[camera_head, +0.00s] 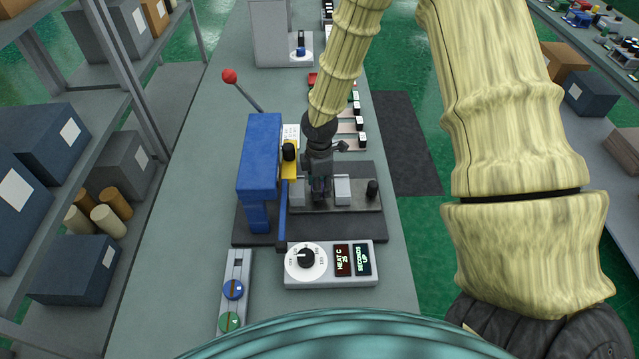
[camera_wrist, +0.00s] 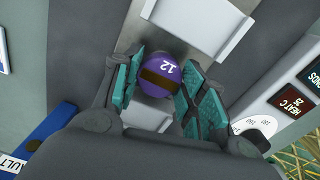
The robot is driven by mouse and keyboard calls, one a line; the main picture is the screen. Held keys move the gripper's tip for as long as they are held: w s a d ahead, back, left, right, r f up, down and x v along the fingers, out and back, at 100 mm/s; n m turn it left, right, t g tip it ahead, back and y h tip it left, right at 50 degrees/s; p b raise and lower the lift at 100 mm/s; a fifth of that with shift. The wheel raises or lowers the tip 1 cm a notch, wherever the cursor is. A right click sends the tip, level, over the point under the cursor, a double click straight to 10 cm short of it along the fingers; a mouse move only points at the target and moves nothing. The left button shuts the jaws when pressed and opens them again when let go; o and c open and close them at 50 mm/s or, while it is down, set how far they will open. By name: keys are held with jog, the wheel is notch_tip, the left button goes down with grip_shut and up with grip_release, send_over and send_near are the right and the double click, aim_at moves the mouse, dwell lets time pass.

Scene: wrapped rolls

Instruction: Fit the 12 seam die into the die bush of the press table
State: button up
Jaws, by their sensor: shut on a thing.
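The 12 seam die (camera_wrist: 163,70) is a purple round piece with a white "12" and a dark brown band, seen from above in the wrist view. My gripper (camera_wrist: 160,92) is shut on it, with a green pad on each side. In the head view my gripper (camera_head: 320,190) points down over the grey press table (camera_head: 352,203), between two light blocks. The die bush is hidden beneath the die and gripper, so I cannot tell whether the die is above it or in it.
The blue press body (camera_head: 258,165) with a red-knobbed lever (camera_head: 230,76) stands close left of my gripper. A control box (camera_head: 330,264) with a dial and HEAT C display is in front. A black knob (camera_head: 372,188) stands at the table's right end.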

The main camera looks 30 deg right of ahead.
jog(key=o, duration=1.3)
notch_tip(320, 180, up, 12)
dwell(0.4)
